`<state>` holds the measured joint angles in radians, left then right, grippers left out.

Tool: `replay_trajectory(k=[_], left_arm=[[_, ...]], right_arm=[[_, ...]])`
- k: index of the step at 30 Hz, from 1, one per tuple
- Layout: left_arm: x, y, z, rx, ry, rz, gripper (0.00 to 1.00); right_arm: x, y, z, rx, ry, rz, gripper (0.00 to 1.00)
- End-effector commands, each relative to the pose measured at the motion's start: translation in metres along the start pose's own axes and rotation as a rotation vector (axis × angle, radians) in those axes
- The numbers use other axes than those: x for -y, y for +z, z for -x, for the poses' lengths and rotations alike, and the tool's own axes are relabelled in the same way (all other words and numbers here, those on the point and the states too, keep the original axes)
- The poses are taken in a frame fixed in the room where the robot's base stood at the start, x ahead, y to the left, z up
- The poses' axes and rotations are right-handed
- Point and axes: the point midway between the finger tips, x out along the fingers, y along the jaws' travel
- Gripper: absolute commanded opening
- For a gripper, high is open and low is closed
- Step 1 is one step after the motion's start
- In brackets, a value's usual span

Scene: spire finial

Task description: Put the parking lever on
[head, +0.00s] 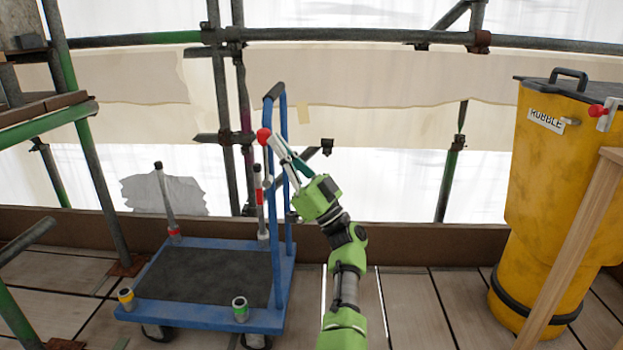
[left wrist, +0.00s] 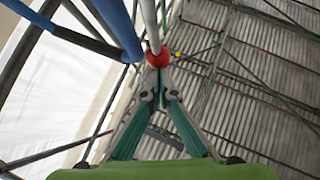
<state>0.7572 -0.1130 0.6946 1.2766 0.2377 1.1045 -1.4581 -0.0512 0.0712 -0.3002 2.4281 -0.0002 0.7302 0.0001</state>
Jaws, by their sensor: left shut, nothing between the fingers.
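The blue trolley (head: 210,315) stands on the plank deck, with a dark flat bed and a tall blue push handle (head: 283,180) on its right side. A red ball knob (head: 263,136), which looks like the end of the parking lever, is beside the handle. In the left wrist view the knob (left wrist: 158,56) sits on a pale rod (left wrist: 149,20), right at my fingertips. My left gripper (head: 273,142) is shut and empty, its tips at or against the knob; I cannot tell whether they touch. My right gripper is out of view.
Short posts (head: 166,200) stand at the trolley's corners. A yellow rubble bin (head: 560,190) with a red knob (head: 597,110) and a wooden plank (head: 570,255) stand at the right. Scaffold poles (head: 350,34) cross behind and at the left. The deck between trolley and bin is clear.

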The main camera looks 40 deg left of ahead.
Motion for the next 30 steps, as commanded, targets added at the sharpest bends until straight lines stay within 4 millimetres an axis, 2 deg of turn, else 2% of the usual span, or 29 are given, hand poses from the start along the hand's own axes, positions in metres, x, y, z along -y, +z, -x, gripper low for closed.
replay_trajectory(k=[8, 11, 21, 24, 30], left_arm=[[-0.001, 0.001, 0.007, 0.001, 0.002, -0.001, 0.0], [-0.001, 0.001, 0.022, 0.001, 0.004, -0.002, 0.0], [-0.001, 0.0, 0.093, 0.001, 0.005, -0.001, 0.0], [-0.001, 0.0, 0.107, 0.0, 0.003, -0.001, 0.0], [0.0, 0.0, 0.12, 0.0, 0.001, 0.0, 0.0]], right_arm=[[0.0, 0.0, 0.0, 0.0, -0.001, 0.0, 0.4], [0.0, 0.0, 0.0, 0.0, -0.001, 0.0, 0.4], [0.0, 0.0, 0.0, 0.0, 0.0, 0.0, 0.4], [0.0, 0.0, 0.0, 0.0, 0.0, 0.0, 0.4], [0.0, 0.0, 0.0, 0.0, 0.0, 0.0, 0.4]])
